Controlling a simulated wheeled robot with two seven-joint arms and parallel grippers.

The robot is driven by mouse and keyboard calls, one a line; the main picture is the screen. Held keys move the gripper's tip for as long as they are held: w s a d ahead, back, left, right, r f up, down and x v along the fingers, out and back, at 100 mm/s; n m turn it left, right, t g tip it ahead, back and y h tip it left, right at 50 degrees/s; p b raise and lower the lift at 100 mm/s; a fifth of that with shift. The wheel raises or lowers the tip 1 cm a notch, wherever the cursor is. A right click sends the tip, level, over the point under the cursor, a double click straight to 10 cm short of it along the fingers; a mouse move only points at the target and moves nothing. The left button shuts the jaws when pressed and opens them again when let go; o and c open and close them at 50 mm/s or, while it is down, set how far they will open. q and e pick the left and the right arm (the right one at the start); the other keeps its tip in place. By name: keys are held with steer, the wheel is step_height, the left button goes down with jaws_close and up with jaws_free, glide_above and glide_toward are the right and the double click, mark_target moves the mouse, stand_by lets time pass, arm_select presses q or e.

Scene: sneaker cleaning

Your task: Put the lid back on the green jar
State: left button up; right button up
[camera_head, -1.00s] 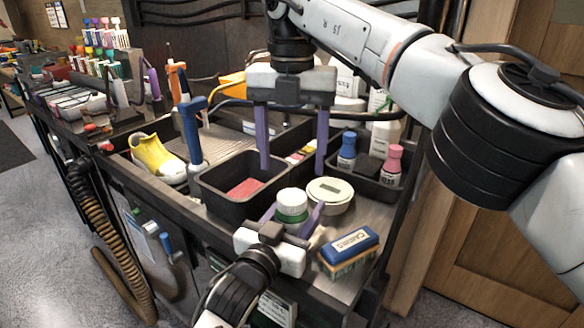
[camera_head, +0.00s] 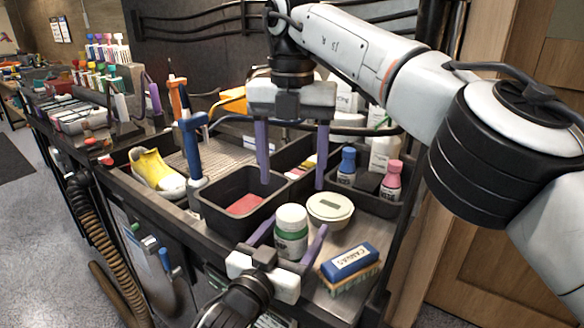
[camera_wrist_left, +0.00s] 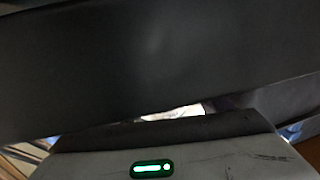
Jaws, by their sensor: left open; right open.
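The green jar (camera_head: 291,245) is a white upright bottle with a green label band, standing at the front of the cart top. A white lid (camera_head: 291,215) appears to sit on it; whether it is fully seated cannot be told. My left gripper (camera_head: 297,227) is open, its purple fingers on either side of the jar's lower part; contact cannot be told. My right gripper (camera_head: 293,183) is open and empty, fingers pointing down above and behind the jar. The left wrist view is mostly filled by a dark surface and does not clearly show the jar or lid.
A black bin (camera_head: 222,207) stands left of the jar, and a round pale tin (camera_head: 330,208) is close behind right. A blue brush (camera_head: 349,262) lies right. Blue (camera_head: 347,165) and pink (camera_head: 391,180) bottles are at the back right. A yellow shoe (camera_head: 157,172) is left.

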mark_target(284, 247)
arm_select(q)
steer(key=v, duration=0.8)
steer(key=shift+s+a, duration=0.1)
steer(key=shift+s, duration=0.1)
